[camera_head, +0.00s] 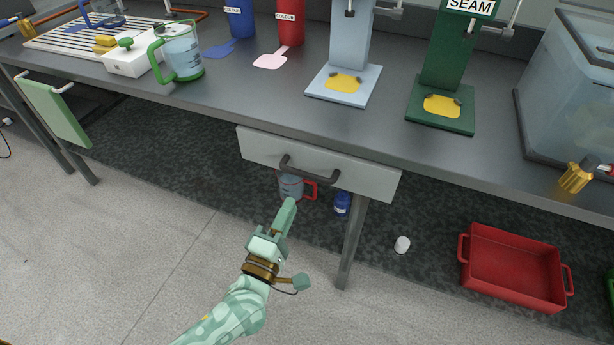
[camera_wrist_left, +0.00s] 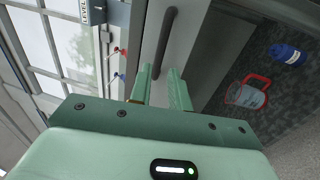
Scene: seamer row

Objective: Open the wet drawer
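The drawer (camera_head: 350,175) has a plain light grey front and hangs under the grey bench; it looks shut. Its dark bar handle (camera_head: 310,174) runs across the front. My left gripper (camera_head: 289,206) is just below and in front of the handle, with a gap between them. In the left wrist view the two pale green fingers (camera_wrist_left: 160,88) stand apart with nothing between them. The handle (camera_wrist_left: 165,42) lies beyond the fingertips, roughly in line with the gap, and the grey drawer front (camera_wrist_left: 188,30) is behind it. My right gripper is not in view.
Below the drawer are a jug with a red handle (camera_head: 291,186) and a blue jar (camera_head: 342,204). A bench leg (camera_head: 351,240) stands right of my left arm. A red crate (camera_head: 512,268) and a white cup (camera_head: 402,244) are on the floor mat. The floor at left is clear.

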